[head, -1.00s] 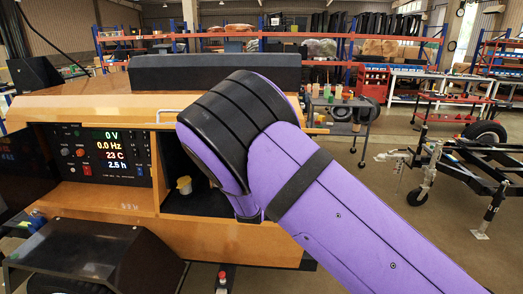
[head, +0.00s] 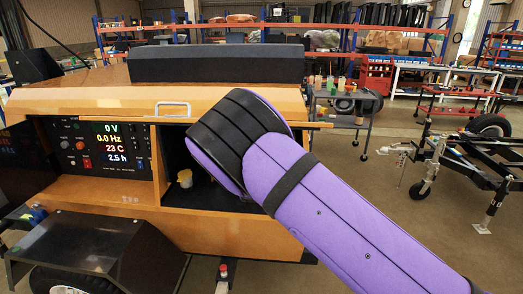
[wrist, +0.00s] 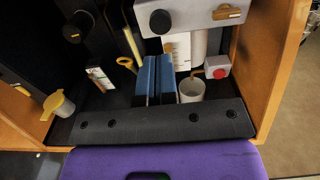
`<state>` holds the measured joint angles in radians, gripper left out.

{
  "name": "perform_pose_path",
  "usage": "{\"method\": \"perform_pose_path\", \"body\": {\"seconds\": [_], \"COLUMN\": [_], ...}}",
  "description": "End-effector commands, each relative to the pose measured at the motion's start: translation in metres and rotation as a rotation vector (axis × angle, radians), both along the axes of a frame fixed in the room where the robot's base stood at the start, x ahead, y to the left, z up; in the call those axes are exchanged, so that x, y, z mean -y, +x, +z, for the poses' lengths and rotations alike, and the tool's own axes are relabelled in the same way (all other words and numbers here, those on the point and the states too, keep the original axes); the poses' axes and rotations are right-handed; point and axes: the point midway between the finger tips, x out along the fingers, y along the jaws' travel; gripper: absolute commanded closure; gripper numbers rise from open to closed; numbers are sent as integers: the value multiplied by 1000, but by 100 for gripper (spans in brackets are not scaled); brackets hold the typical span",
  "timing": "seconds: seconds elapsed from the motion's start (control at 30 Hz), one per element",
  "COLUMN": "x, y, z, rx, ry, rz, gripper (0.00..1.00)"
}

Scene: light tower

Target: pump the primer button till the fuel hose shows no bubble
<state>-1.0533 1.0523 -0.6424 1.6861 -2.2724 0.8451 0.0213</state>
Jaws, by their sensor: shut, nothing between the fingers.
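In the wrist view my gripper (wrist: 157,60) has its two blue fingers together, with nothing between them, pointing into the dark engine compartment. A grey box (wrist: 205,14) with a round black knob (wrist: 160,21) stands beyond the fingertips. A small pale box with a red face (wrist: 218,71) is to the right of the fingers. I cannot tell which of these is the primer button. A pale yellow tube (wrist: 132,43) runs left of the fingertips; I cannot tell if it is the fuel hose, and no bubble can be made out. In the head view my arm hides the gripper.
A white cup (wrist: 192,90) stands just right of the fingers. A yellow-lidded cup (wrist: 58,105) is at the left, also in the head view (head: 185,178). Wooden walls (wrist: 278,60) bound the compartment. A control panel (head: 105,150) reads 0 V. A trailer frame (head: 465,155) stands right.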

Motion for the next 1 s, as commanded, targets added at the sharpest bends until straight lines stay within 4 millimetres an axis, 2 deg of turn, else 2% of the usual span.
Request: {"method": "perform_pose_path", "body": {"seconds": [0.2,0.4,0.6,1.0], "x": [2,2,3,3], "y": [41,67,79,81], "z": [-1,0,0,0], "rx": [1,1,1,1], "ry": [-1,-1,0,0], "rz": [0,1,0,0], "gripper": [100,100,100,100]}}
